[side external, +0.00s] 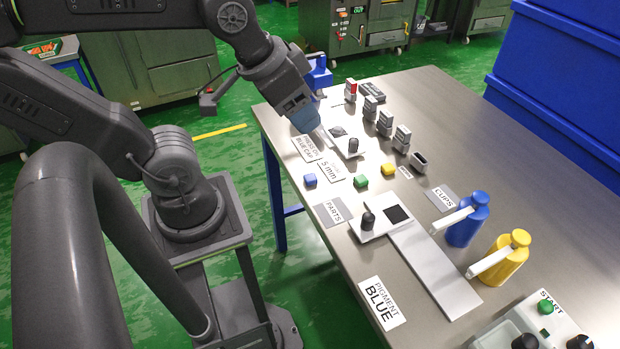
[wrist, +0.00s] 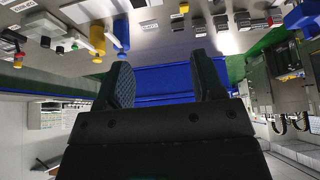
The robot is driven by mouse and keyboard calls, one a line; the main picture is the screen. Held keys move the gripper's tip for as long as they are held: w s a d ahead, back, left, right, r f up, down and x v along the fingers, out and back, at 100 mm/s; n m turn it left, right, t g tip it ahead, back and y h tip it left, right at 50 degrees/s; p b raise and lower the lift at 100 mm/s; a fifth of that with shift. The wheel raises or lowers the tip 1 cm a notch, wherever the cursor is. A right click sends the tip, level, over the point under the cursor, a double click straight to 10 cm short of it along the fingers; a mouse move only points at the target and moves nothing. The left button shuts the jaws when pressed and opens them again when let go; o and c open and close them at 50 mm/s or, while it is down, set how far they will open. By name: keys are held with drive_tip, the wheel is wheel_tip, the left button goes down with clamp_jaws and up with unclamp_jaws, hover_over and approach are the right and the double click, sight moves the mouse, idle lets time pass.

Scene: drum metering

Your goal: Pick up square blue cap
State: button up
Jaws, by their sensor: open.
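My gripper (side external: 305,118) is above the far left part of the table, near the "PRESS ON BLUE CAP" label and away from the blue cap. In the wrist view my gripper (wrist: 165,78) has its two fingers wide apart with nothing between them. I cannot make out the square blue cap in the wrist view.
A grey fixture with a black knob (side external: 367,221) stands near the caps. Several small cups (side external: 385,123) stand in a row behind. A blue bottle (side external: 466,222) and a yellow bottle (side external: 502,260) stand to the right. The table's back right is clear.

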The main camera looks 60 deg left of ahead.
drive_tip(key=w+a+f+n+g, duration=0.3)
drive_tip(key=w+a+f+n, duration=0.25)
drive_tip(key=n, duration=0.25)
drive_tip(key=n+g, duration=0.3)
drive_tip(key=n, duration=0.6)
hover_over(312, 180)
wheel_tip(312, 180, down, 9)
wheel_tip(312, 180, down, 13)
drive_tip(key=shift+f, duration=0.1)
drive_tip(key=c, duration=1)
